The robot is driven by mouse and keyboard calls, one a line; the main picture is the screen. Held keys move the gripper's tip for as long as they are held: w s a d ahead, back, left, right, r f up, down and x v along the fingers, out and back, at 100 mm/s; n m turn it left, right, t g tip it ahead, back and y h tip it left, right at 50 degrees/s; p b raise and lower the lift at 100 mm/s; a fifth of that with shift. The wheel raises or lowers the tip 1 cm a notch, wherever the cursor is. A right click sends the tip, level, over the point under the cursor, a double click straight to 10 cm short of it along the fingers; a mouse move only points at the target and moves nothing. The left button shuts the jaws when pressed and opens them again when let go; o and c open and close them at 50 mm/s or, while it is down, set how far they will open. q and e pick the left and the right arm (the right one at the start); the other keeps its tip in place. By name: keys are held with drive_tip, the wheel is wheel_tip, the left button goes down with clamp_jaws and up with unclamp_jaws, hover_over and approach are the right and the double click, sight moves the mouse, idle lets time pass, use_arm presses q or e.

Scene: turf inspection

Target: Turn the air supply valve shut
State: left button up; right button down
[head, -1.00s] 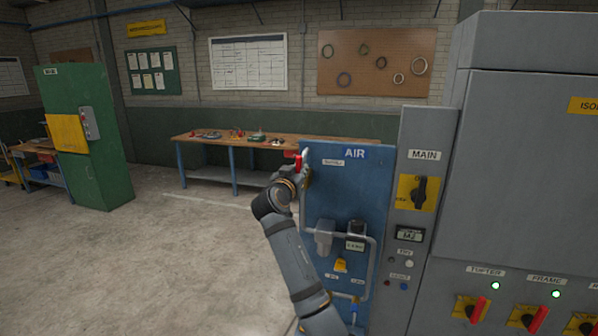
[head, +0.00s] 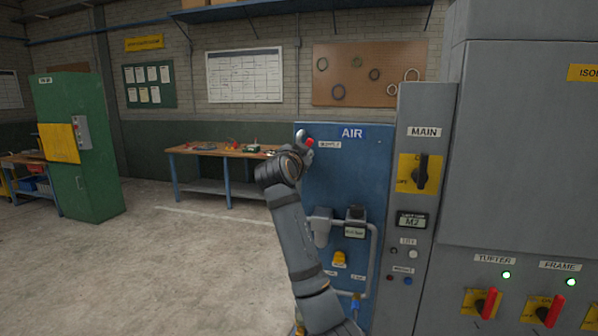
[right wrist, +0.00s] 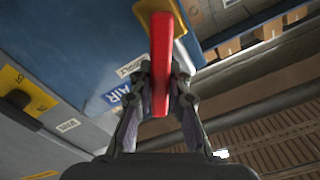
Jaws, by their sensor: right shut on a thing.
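The air supply valve has a red lever handle (head: 309,142) at the top left of the blue AIR panel (head: 375,185), beside a small supply label. My right gripper (head: 304,142) is at this handle, at the end of the arm rising from below. In the right wrist view the red handle (right wrist: 161,60) runs between the two fingers of my right gripper (right wrist: 160,88), which are shut on it. The handle's far end meets a yellow part (right wrist: 178,14) on the panel. The fingers partly hide the valve in the head view. My left gripper is not in view.
A grey MAIN column (head: 425,110) with a black-handled switch stands right of the panel, with a large grey cabinet (head: 530,160) beyond. Pipes and a yellow knob (head: 339,259) are lower on the panel.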

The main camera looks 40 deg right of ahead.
drive_tip(key=shift+s+d+f+m+b, duration=0.3)
drive_tip(key=shift+f+m+b, duration=0.5)
drive_tip(key=shift+m+b, duration=1.4)
drive_tip(key=shift+s+d+f+m+b, duration=0.3)
drive_tip(key=shift+f+m+b, duration=0.45)
drive_tip(key=shift+m+b, duration=1.4)
drive_tip(key=shift+s+d+f+m+b, duration=0.3)
drive_tip(key=shift+f+m+b, duration=0.85)
drive_tip(key=shift+b, duration=1.7)
drive_tip(key=shift+a+r+m, duration=0.1)
drive_tip(key=shift+r+m, duration=0.3)
drive_tip(key=c, duration=1.3)
unclamp_jaws()
drive_tip(key=shift+s, duration=0.1)
